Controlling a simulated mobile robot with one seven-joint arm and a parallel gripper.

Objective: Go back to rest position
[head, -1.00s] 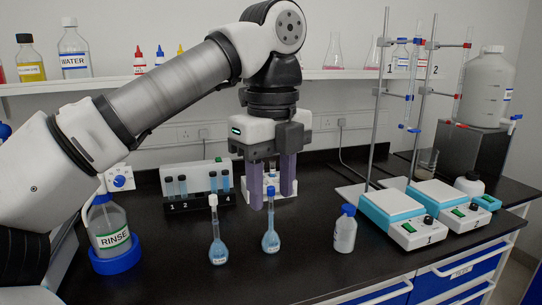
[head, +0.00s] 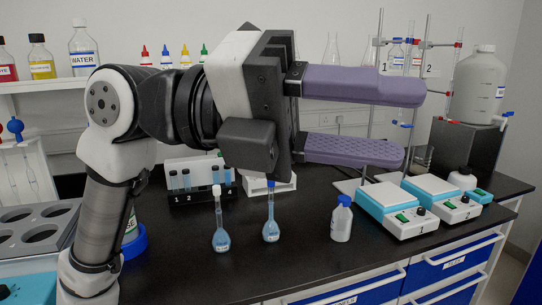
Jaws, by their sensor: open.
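My gripper (head: 385,118) is raised above the black bench in the head view. Its two purple fingers point right and are spread apart with nothing between them. My arm is folded at the left, with the elbow high and the wrist turned sideways. Two flasks of blue liquid stand upright on the bench below the gripper: one with a white stopper (head: 221,238) and one with a blue stopper (head: 271,230). The gripper is apart from both. Its body hides part of the wall and shelf.
A small white bottle (head: 341,222) stands right of the flasks. Two hotplates (head: 398,208) (head: 445,195) with clamp stands are at the right. A vial rack (head: 203,190) stands behind the flasks. A grey rack with round holes (head: 38,228) is at the left. The front bench is clear.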

